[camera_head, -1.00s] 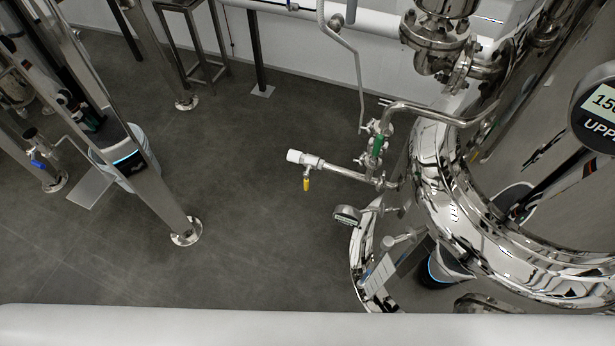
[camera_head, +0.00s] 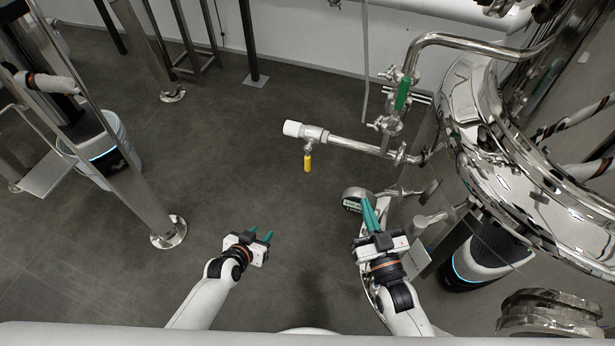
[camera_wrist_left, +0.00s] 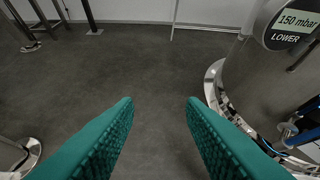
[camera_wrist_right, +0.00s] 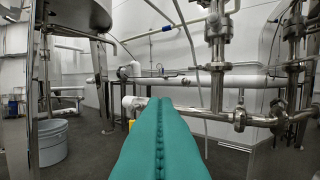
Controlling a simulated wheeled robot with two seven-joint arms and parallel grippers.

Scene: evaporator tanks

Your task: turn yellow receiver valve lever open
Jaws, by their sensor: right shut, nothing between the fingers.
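The yellow lever (camera_head: 307,163) hangs down below a small steel valve on a horizontal pipe with a white end piece (camera_head: 291,129), in the middle of the head view. A sliver of the lever shows left of the fingers in the right wrist view (camera_wrist_right: 131,124), mostly hidden. My right gripper (camera_head: 369,202) is shut and empty, below and right of the lever and apart from it. Its teal fingers also fill the middle of the right wrist view (camera_wrist_right: 160,102). My left gripper (camera_head: 261,235) is open and empty, lower left of the lever. Its fingers stand apart in the left wrist view (camera_wrist_left: 159,103).
A green-handled valve (camera_head: 402,95) stands on the pipework right of the lever. A round gauge (camera_head: 353,199) sits close beside my right fingers. The shiny steel tank (camera_head: 480,140) fills the right. A steel post (camera_head: 150,170) stands left. The floor between is clear.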

